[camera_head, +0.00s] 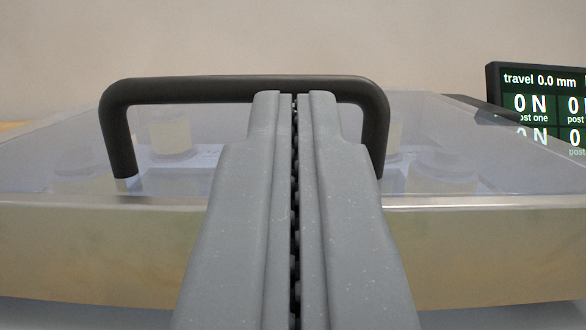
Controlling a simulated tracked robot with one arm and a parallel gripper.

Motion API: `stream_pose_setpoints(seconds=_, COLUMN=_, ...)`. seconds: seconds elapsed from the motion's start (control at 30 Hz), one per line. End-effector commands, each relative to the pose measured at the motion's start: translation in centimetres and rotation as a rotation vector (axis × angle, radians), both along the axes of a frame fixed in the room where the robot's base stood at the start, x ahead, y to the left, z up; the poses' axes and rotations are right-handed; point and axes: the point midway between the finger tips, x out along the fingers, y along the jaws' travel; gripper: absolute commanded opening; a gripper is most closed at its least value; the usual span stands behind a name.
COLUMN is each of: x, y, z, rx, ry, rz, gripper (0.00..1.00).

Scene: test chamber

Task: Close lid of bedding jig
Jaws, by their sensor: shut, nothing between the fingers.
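The bedding jig's clear lid (470,165) spans the picture, with a pale translucent front wall (90,250) below its front edge. A dark arched handle (200,90) stands up from the lid. Several pale round posts (170,135) show blurred through the lid. My gripper (294,97) is in the centre, its two grey fingers pressed together with nothing between them. Its tips overlap the handle's top bar in the picture and hide part of it. I cannot tell whether they touch the handle. The fingers also hide the middle of the lid and front wall.
A dark display (540,90) stands at the back right, reading travel 0.0 mm and 0 N for the posts; the picture's edge cuts it off. A plain pale wall (290,35) fills the background. A light grey surface (80,312) shows below the jig.

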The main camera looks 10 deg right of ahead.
Motion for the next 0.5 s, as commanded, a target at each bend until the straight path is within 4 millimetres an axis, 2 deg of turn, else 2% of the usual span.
stream_pose_setpoints(seconds=0.5, x=-6.0, y=0.7, z=-4.3, rx=-0.002, ry=-0.010, rz=0.002, gripper=0.00)
